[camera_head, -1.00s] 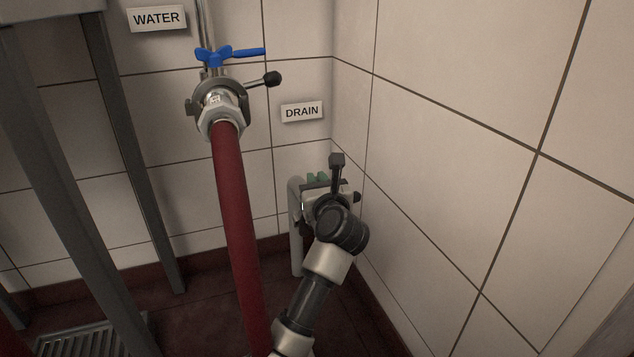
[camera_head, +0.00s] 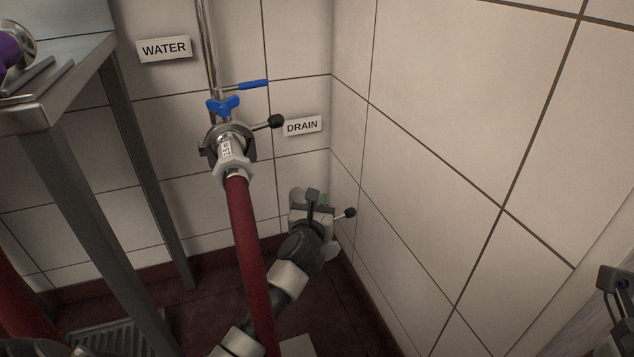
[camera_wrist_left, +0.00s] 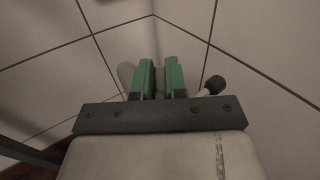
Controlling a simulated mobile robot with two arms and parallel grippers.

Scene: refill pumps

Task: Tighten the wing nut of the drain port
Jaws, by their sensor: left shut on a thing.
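The drain port (camera_head: 298,198) is low in the corner under the DRAIN sign (camera_head: 302,126), mostly hidden by my left gripper (camera_head: 322,200). A lever with a black knob (camera_head: 349,213) sticks out to its right; the knob also shows in the left wrist view (camera_wrist_left: 215,84). In that view, my left gripper's green fingers (camera_wrist_left: 160,75) are shut on a grey part between them. Most of that part is hidden, so I cannot make out the wing nut's shape.
The water port (camera_head: 228,148) has a blue handle, a clamp and a red hose (camera_head: 246,245) hanging close left of my left arm. A metal table (camera_head: 60,75) stands at the left. Tiled walls close in behind and right of the drain. A floor grate (camera_head: 120,338) lies below.

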